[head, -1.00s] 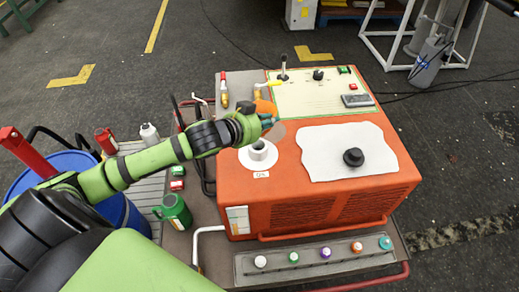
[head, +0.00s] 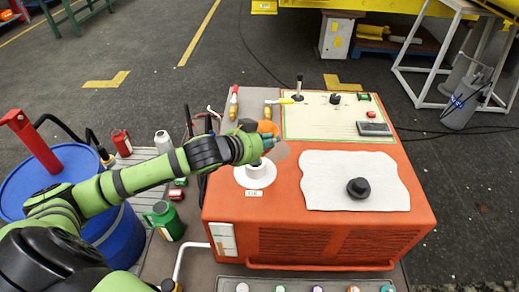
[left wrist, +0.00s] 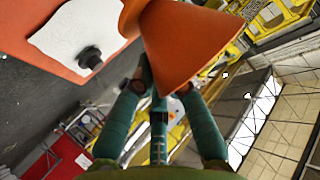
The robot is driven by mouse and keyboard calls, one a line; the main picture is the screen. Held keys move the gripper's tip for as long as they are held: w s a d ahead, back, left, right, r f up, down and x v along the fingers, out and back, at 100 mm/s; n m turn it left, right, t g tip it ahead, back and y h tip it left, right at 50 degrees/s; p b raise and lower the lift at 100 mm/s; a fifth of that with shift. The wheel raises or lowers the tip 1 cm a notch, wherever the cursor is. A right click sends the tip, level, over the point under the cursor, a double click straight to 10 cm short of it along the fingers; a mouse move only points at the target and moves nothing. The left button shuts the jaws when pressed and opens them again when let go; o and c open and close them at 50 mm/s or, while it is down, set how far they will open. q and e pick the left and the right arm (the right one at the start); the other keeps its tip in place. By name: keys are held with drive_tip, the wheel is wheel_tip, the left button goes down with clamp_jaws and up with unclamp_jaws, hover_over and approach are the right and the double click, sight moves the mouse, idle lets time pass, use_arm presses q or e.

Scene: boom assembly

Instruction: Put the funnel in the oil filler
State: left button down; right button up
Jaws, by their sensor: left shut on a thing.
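My left gripper (head: 272,146) is above the back of the orange machine (head: 320,235). It is shut on the orange funnel (head: 267,127), partly hidden behind the gripper in the head view. In the left wrist view, the funnel's wide cone (left wrist: 190,42) shows large beyond the teal fingers (left wrist: 160,90). The oil filler (head: 255,171) is a white round collar on the machine's top left, with a small label in front. The funnel is apart from it, higher and farther back in the picture. My right gripper is not in view.
A white cloth (head: 325,180) with a black cap (head: 358,187) lies right of the filler. A control panel (head: 325,118) with levers stands behind. A blue drum (head: 110,230), a green jug (head: 165,219) and a red bottle (head: 121,143) are at left.

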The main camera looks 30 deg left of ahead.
use_arm(q)
drive_tip(key=w+a+f, duration=0.2)
drive_tip(key=a, duration=0.1)
drive_tip(key=shift+a+f, duration=0.1)
drive_tip(key=shift+f+p, duration=0.35)
drive_tip(key=shift+f, duration=1.75)
drive_tip(key=shift+f, duration=0.65)
drive_tip(key=c, duration=1.2)
unclamp_jaws()
drive_tip(key=shift+c, duration=0.2)
drive_tip(key=shift+r, duration=0.15)
drive_tip(key=shift+r, duration=0.35)
drive_tip(key=v, duration=1.2)
drive_tip(key=shift+r, duration=0.2)
